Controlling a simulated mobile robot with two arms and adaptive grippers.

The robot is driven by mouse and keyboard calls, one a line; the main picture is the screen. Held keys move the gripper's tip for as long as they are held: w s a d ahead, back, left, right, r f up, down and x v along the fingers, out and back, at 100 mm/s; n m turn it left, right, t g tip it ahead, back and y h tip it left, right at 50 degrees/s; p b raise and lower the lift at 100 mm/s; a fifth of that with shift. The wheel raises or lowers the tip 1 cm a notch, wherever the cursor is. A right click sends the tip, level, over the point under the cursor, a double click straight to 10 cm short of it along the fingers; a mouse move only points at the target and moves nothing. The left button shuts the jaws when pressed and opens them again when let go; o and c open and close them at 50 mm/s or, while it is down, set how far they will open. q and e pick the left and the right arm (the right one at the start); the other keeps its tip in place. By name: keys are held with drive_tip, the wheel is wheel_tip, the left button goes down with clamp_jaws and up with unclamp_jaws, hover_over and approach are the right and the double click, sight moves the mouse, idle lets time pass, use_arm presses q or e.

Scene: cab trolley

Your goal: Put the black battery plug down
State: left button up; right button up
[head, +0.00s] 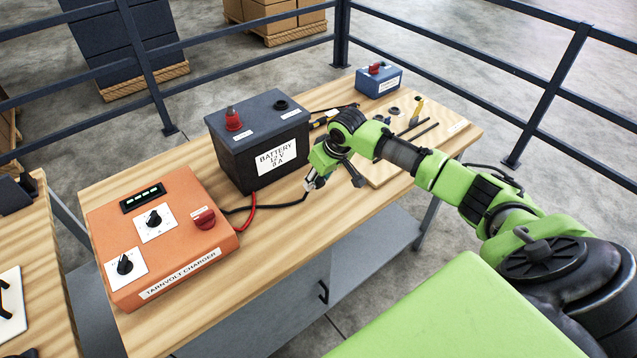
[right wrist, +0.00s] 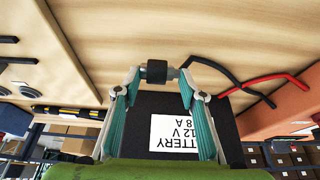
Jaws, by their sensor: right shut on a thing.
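My right gripper (head: 311,182) is just in front of the right end of the black battery (head: 258,145). In the right wrist view, its fingertips (right wrist: 157,73) are shut on a small black plug (right wrist: 156,71). A black cable (right wrist: 212,64) runs close beside the plug. In the head view the plug is mostly hidden at the fingertips, and the black cable (head: 283,205) leads from there toward the orange charger (head: 165,240). The wooden bench top (right wrist: 130,30) lies beyond the plug; whether they touch is unclear. My left gripper is not in view.
The battery has a red cap (head: 233,119) and a black terminal (head: 281,105) on top. A red cable (head: 250,215) lies beside it. A blue box (head: 379,81) and a wooden board with tools (head: 385,172) stand right. Bare bench (head: 270,245) lies in front.

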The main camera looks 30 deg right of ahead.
drive_tip(key=shift+f+p, duration=0.85)
drive_tip(key=shift+f, duration=0.35)
drive_tip(key=o, duration=1.3)
drive_tip(key=shift+f, duration=0.1)
